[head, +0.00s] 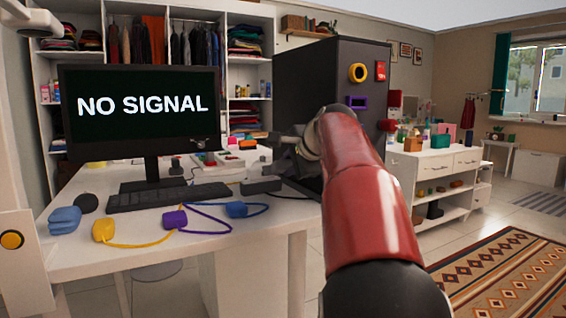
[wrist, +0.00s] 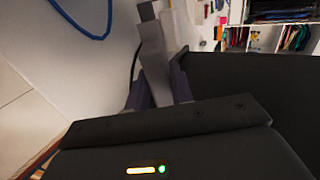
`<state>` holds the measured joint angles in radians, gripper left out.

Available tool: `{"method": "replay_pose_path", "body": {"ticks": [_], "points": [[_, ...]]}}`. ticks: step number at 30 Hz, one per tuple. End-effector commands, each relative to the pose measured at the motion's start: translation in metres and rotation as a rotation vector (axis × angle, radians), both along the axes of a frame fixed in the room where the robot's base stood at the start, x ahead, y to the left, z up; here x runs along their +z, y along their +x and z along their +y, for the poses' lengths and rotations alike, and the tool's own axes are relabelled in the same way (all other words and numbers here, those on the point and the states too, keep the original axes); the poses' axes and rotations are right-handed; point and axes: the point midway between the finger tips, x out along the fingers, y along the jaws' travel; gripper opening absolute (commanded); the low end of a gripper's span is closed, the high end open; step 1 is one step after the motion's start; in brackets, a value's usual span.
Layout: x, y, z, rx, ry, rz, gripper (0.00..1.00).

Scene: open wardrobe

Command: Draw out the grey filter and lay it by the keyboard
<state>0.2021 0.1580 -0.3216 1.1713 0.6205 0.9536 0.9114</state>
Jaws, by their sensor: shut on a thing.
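My gripper (wrist: 160,86) is shut on a pale grey blocky piece, which looks like the grey filter (wrist: 153,42), held between its two dark fingers in the wrist view. A large dark panel (wrist: 255,85) stands right beside it; I cannot tell whether the filter still touches anything. In the head view my gripper (head: 291,150) is partly hidden behind my red arm, over the right end of the white desk, and the filter cannot be made out. The black keyboard (head: 168,196) lies on the desk in front of the monitor, left of my gripper.
The white desk (head: 75,258) carries a monitor (head: 140,108) reading NO SIGNAL. Yellow (head: 103,230), purple (head: 175,220) and blue (head: 236,209) plugs with cords lie before the keyboard. A blue cloth-like thing (head: 65,220) and a dark round thing (head: 88,203) lie at its left.

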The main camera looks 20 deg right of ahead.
Motion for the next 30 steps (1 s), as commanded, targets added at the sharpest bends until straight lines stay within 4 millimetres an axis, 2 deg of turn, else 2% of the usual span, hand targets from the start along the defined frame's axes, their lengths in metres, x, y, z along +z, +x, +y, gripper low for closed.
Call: {"method": "replay_pose_path", "body": {"ticks": [8, 21, 30], "points": [[-0.016, 0.0, 0.0, 0.0, 0.0, 0.0, 0.0], [-0.057, 0.0, 0.0, -0.001, -0.001, 0.0, 0.0], [-0.064, 0.0, 0.0, 0.0, 0.0, 0.0, 0.0]]}}
